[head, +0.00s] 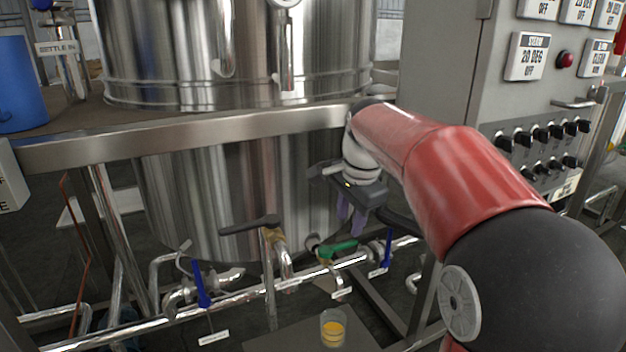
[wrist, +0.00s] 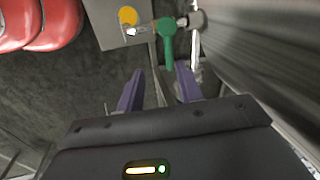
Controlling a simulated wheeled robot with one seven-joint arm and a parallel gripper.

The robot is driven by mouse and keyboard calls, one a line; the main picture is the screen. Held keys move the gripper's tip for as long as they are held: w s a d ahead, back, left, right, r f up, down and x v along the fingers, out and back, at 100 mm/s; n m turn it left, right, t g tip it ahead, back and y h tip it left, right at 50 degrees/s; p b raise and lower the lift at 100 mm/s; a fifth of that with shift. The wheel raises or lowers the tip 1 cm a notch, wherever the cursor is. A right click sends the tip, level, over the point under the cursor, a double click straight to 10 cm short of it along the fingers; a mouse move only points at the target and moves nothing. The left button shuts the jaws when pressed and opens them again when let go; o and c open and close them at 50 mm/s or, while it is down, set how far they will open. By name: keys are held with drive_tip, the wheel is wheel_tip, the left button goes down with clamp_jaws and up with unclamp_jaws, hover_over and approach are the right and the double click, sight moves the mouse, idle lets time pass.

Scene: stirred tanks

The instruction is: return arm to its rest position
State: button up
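My gripper (head: 350,215) is at the end of my red and black arm, in front of the lower part of the steel tank (head: 235,190). In the wrist view, my gripper (wrist: 158,85) shows two purple fingers spread apart with nothing between them. The green-handled valve (head: 337,249) is below my gripper in the head view, and apart from it. The green handle also shows beyond the fingertips in the wrist view (wrist: 166,42).
A glass with orange liquid (head: 333,330) stands on a grey platform below the valve. Blue-handled valves (head: 202,285) and a dark lever (head: 250,225) line the pipes. A steel rail (head: 200,136) crosses the tank. A control cabinet (head: 435,75) stands right, a blue container (head: 20,85) left.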

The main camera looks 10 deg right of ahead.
drive_tip(key=s+f+n+t, duration=0.1)
drive_tip(key=s+n, duration=0.3)
drive_tip(key=s, duration=0.4)
drive_tip(key=s+f+n+t, duration=0.1)
drive_tip(key=s+f+n, duration=0.3)
drive_tip(key=s, duration=0.5)
drive_tip(key=s+f+n+t, duration=0.1)
drive_tip(key=s+f+n, duration=0.1)
drive_tip(key=s+n, duration=0.3)
drive_tip(key=s, duration=0.3)
drive_tip(key=shift+s+d+f+h, duration=0.15)
drive_tip(key=shift+d+f+h, duration=0.1)
drive_tip(key=shift+d+h, duration=0.05)
